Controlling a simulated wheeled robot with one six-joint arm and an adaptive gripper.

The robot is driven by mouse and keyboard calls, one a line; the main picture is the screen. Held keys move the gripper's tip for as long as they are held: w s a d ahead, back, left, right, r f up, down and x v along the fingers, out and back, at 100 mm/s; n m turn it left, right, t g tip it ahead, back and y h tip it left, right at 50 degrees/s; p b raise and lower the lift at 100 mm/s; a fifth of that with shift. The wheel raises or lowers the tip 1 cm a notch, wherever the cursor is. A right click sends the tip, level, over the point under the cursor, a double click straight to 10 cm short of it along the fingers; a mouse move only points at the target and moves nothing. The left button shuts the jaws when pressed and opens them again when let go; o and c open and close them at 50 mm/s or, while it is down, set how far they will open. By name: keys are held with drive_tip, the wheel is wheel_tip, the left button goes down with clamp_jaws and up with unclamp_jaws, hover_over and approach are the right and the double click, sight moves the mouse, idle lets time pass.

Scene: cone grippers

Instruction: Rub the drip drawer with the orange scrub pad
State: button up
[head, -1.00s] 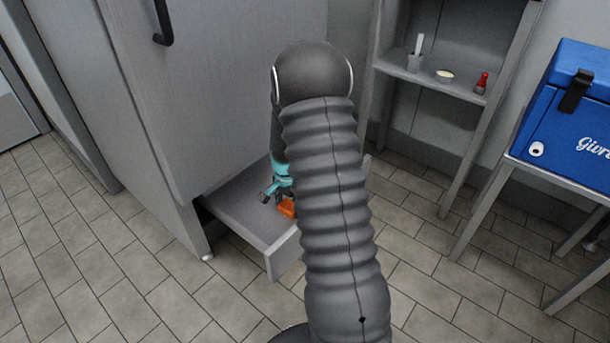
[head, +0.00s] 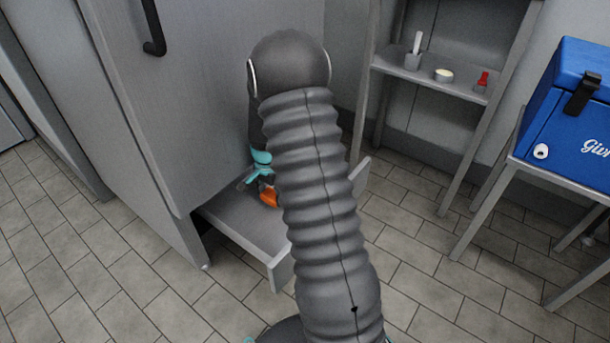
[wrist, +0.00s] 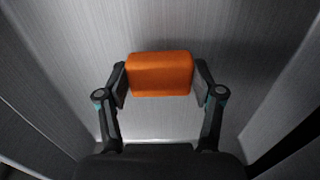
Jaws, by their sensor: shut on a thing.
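The orange scrub pad (wrist: 160,74) is clamped between the two fingers of my gripper (wrist: 160,84) in the wrist view. In the head view the pad (head: 268,198) shows just below my gripper (head: 262,180), partly hidden by my arm. The drip drawer (head: 240,228) is a grey metal tray pulled out at the foot of the tall grey cabinet. The pad is over the drawer's inside, near the cabinet side. I cannot tell whether it touches the drawer floor. My arm covers the drawer's right part.
The grey cabinet (head: 215,90) with a black handle (head: 153,30) stands behind the drawer. A shelf (head: 425,77) at the right holds a small pot, a pale round dish and a red item. A blue box (head: 570,120) sits on a metal stand. Tiled floor lies clear in front.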

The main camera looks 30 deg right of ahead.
wheel_tip(320, 180, up, 2)
drive_tip(key=shift+a+r+p, duration=0.15)
drive_tip(key=shift+r+p, duration=0.1)
drive_tip(key=shift+p, duration=0.5)
drive_tip(key=shift+r+p, duration=0.95)
drive_tip(key=shift+r, duration=0.6)
